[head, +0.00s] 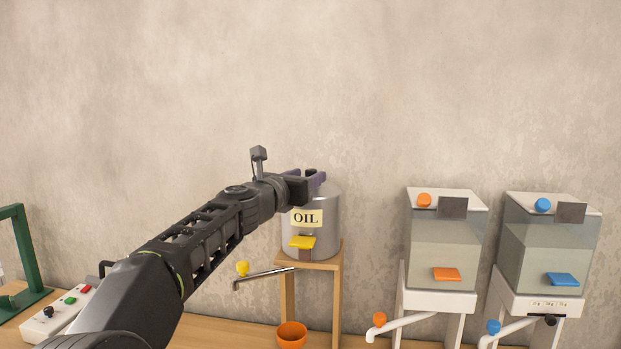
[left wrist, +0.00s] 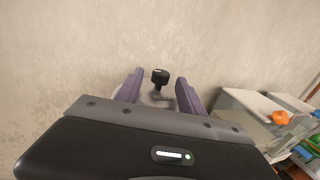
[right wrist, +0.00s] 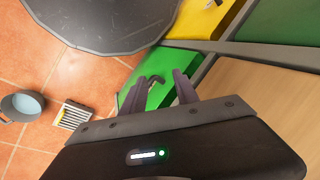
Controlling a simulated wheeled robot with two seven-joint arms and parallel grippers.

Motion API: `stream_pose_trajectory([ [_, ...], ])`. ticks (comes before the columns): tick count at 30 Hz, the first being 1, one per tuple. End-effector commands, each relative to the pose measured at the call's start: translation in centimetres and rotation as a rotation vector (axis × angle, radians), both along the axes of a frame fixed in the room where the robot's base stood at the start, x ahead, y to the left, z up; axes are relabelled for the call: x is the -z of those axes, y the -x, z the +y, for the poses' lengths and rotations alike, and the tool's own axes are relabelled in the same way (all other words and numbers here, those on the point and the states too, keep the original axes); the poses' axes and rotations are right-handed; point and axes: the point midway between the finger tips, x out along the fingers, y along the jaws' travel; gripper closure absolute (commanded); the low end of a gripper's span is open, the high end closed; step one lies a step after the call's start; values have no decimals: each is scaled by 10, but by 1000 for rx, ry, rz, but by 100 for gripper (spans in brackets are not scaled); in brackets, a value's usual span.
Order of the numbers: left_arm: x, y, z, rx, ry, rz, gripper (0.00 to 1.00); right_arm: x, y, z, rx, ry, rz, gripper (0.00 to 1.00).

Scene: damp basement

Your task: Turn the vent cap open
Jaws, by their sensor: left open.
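A grey oil can (head: 327,222) with an OIL label stands on a wooden stand. A black knob-like cap (left wrist: 160,77) shows between my left fingers in the left wrist view, with a grey piece just below it.
Two clear tanks stand to the right, with an orange knob (head: 424,200) and a blue knob (head: 543,205) on top. A switch box (head: 60,313) and green frame (head: 18,262) are at left.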

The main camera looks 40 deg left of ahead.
Motion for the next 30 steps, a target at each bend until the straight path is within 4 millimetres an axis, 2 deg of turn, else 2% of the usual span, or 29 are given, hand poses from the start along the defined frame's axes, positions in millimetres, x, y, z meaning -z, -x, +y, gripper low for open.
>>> stream_pose_trajectory([
  [3, 0, 22, -5, -1, -1, -3, 54, 5, 0, 0, 0, 0, 0, 64],
  [9, 0, 45, -10, 0, 1, -1, 54, 7, 0, 0, 0, 0, -1, 64],
  [30, 0, 48, -11, 0, 1, -1, 54, 7, 0, 0, 0, 0, -1, 64],
])
